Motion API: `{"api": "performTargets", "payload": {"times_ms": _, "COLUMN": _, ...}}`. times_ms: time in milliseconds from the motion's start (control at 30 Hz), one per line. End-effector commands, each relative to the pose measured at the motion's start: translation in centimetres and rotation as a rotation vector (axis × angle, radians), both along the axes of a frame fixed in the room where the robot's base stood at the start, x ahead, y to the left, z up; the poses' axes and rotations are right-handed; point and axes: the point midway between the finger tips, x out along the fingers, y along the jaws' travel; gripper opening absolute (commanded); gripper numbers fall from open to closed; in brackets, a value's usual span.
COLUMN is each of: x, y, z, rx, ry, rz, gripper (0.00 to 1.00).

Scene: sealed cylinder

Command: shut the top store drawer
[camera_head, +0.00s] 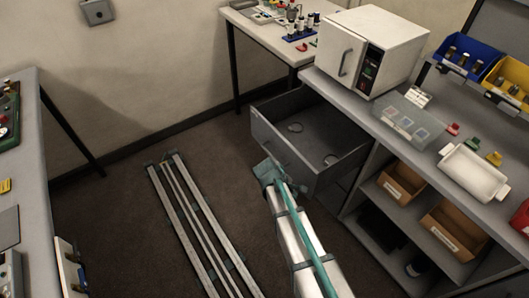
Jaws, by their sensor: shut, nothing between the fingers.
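The top store drawer (277,140) is a grey, deep drawer. It stands pulled out to the left from under the grey bench, and its inside is open to view. Two small round items lie on its floor. My arm reaches up from the bottom of the picture, silver with a teal strip. My gripper (267,172), at its far end, is shut and empty. It overlaps the lower edge of the drawer front in the picture; I cannot tell whether they touch. The fingers are small and not clear.
A white oven-like box (372,50) stands on the bench (335,90) above the drawer. A clear-lidded case (408,122) and a white tray (473,172) are beside it. Shelves below hold cardboard bins (455,228). Metal rails (200,225) lie on the floor to the left.

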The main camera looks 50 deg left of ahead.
Motion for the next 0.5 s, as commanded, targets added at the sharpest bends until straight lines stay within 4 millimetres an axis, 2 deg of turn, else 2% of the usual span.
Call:
{"api": "performTargets", "payload": {"times_ms": 33, "x": -0.2, "y": 2.9, "z": 1.3, "rx": -0.026, "ry": -0.021, "rz": 0.093, "gripper": 0.00}}
{"api": "performTargets", "payload": {"times_ms": 200, "x": -2.1, "y": 10.9, "z": 6.6, "rx": -0.158, "ry": -0.107, "rz": 0.426, "gripper": 0.00}}
{"api": "performTargets", "payload": {"times_ms": 400, "x": -2.4, "y": 15.5, "z": 10.9, "rx": -0.369, "ry": -0.170, "rz": 0.727, "gripper": 0.00}}
{"api": "performTargets", "payload": {"times_ms": 500, "x": -2.7, "y": 17.0, "z": 12.5, "rx": -0.446, "ry": -0.190, "rz": 0.821, "gripper": 0.00}}
